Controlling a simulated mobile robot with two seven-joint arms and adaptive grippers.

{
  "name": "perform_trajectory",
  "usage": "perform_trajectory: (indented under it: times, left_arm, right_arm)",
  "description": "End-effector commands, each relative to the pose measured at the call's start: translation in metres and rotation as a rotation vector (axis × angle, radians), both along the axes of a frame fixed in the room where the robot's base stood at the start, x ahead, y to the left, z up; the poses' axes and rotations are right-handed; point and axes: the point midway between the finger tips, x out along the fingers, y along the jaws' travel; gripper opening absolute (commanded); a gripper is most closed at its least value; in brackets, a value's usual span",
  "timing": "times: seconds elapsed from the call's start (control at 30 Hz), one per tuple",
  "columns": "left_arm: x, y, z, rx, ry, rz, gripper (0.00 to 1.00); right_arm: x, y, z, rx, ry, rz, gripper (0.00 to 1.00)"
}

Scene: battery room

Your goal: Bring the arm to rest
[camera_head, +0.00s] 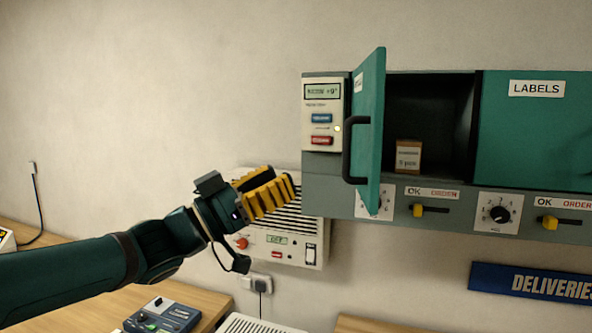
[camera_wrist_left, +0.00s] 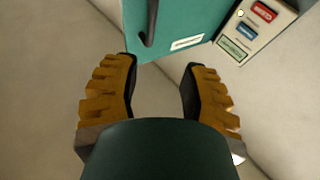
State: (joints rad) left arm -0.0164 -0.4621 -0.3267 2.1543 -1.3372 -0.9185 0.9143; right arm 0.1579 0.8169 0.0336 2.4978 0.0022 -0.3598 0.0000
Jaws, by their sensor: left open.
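My left arm comes in from the left in the head view. Its gripper (camera_head: 268,190) has yellow fingers and is in front of the white wall unit, left of and below the open green cabinet door (camera_head: 369,130). In the left wrist view the gripper (camera_wrist_left: 160,85) is open, its two fingers apart with nothing between them. The green door (camera_wrist_left: 180,25) with its dark handle shows beyond the fingertips, apart from them as far as I can tell. My right gripper is not in view.
The open cabinet holds a small box (camera_head: 408,156). A control panel (camera_head: 322,115) with blue and red buttons sits left of the door. The white wall unit (camera_head: 290,250) is behind my gripper. A blue-grey device (camera_head: 162,317) is on the wooden table below. The wall at upper left is clear.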

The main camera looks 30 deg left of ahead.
Motion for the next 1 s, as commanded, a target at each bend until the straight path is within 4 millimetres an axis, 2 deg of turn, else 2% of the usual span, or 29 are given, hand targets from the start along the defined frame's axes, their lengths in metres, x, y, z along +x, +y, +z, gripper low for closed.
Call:
perform_trajectory:
  times: [0.6,0.73,0.77,0.87,0.97,1.0]
  left_arm:
    - [-0.005,0.002,-0.003,0.0,0.001,0.0,0.43]
    - [0.002,0.001,-0.01,-0.004,0.016,0.002,0.43]
    - [0.007,-0.001,-0.015,-0.008,0.026,0.004,0.43]
    - [0.035,-0.009,-0.047,-0.029,0.094,0.016,0.43]
    - [0.072,-0.021,-0.098,-0.056,0.199,0.041,0.43]
    - [0.086,-0.026,-0.122,-0.065,0.248,0.053,0.43]
  right_arm:
    - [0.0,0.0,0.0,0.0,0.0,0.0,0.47]
    - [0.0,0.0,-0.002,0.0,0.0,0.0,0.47]
    - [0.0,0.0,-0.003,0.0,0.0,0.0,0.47]
    - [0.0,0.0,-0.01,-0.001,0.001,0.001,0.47]
    - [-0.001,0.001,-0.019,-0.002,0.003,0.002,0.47]
    - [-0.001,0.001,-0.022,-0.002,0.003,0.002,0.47]
